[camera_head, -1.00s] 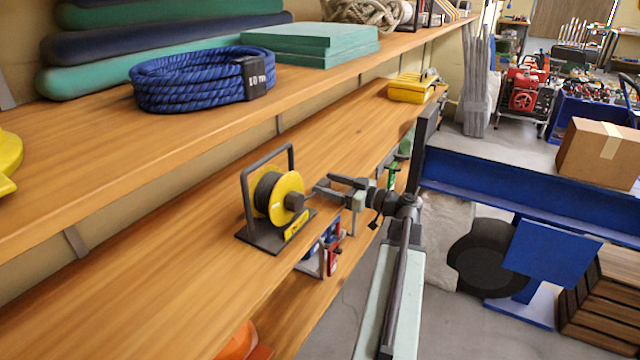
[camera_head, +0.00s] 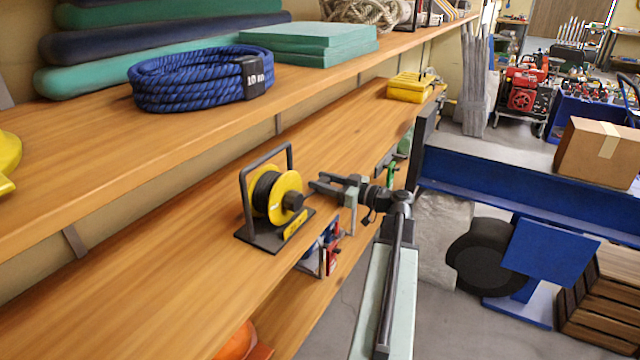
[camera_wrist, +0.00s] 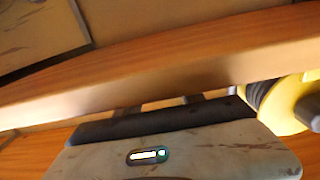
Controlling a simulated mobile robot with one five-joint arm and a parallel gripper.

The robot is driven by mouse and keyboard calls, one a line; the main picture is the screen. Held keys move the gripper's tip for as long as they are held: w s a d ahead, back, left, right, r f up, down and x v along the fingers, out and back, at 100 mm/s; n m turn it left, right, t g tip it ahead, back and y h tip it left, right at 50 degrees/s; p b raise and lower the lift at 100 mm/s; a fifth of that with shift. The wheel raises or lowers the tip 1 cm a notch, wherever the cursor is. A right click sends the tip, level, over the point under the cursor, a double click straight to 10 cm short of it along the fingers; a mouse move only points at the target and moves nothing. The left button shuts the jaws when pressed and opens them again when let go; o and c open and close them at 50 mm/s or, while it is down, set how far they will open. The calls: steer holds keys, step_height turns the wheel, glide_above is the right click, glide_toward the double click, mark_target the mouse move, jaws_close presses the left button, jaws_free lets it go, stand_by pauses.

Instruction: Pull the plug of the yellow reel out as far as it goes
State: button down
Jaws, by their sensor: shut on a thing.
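The yellow reel (camera_head: 284,188) stands upright in a dark frame on the lower wooden shelf, with black cord wound on it and a dark hub facing right. My gripper (camera_head: 318,183) is just right of the reel at about hub height, its fingers pointing left toward it. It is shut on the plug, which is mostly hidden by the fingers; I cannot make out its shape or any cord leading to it. In the wrist view, part of the yellow reel (camera_wrist: 288,104) and its grey hub show at the right edge.
A blue rope coil (camera_head: 200,80) and green pads (camera_head: 310,42) lie on the upper shelf, which overhangs behind the reel. A yellow case (camera_head: 408,90) is farther along the lower shelf. Red and blue items sit below the shelf's front edge. The lower shelf left of the reel is bare.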

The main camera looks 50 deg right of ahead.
mark_target(372, 168)
steer(key=w+d, duration=0.1)
steer(key=d, duration=0.5)
steer(key=w+d, duration=0.2)
steer(key=d, duration=0.4)
steer(key=w+d, duration=0.1)
steer(key=d, duration=0.6)
steer(key=shift+w, duration=0.2)
steer(key=shift+d, duration=0.1)
steer(key=c, duration=0.7)
jaws_free()
steer(key=v, duration=0.7)
steer(key=shift+s, duration=0.4)
